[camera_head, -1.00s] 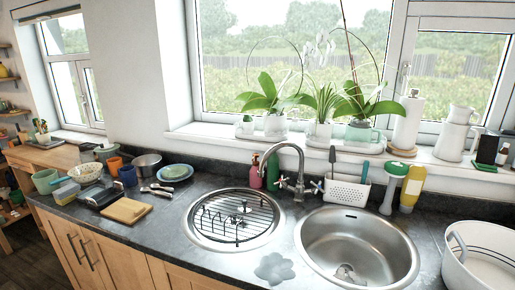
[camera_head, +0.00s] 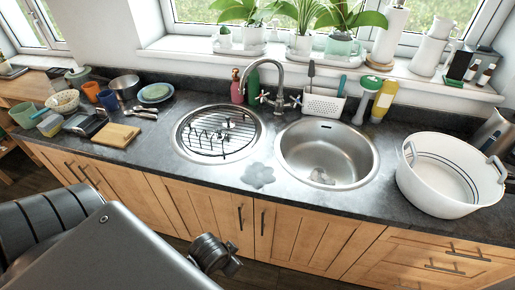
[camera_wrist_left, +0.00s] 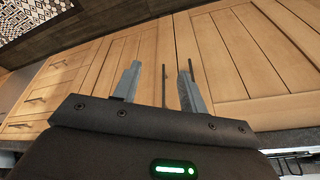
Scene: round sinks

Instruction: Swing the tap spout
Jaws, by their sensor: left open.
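The metal tap (camera_head: 281,82) stands at the back between the two round sinks in the head view. Its curved spout (camera_head: 265,61) arches to the left, with its end near the rear right rim of the left sink (camera_head: 178,141). Cross-shaped handles (camera_head: 264,97) sit by its base. The right sink (camera_head: 326,152) is empty of dishes. My left gripper (camera_wrist_left: 158,75) is open and empty in the left wrist view, its two fingers apart before the wooden cabinet doors. It is low in front of the counter, away from the tap. My right gripper is not in view.
A wire rack (camera_head: 217,133) covers the left sink. Green and pink bottles (camera_head: 237,85) stand just left of the tap, a white caddy (camera_head: 322,105) to its right. A white tub (camera_head: 445,170) is at the right. The counter front is mostly clear.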

